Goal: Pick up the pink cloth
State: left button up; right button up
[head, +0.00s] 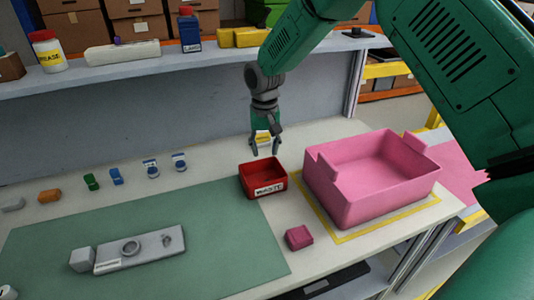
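The pink cloth (299,237), a small folded block-like shape, lies on the pale bench near its front edge, between the green mat and the pink bin. My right gripper (265,151) points down with its fingers apart and nothing between them. In the picture it is just above the back edge of the red bin, up and left of the cloth and clear of it. My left gripper is not in view.
The small red bin (263,190) and large pink bin (370,195) stand behind the cloth. A grey module (138,249) lies on the green mat (215,255). Several small items line the bench's back left. A shelf (120,70) holds bottles above.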

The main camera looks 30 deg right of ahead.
aim_at(298, 238)
jog(key=k, duration=1)
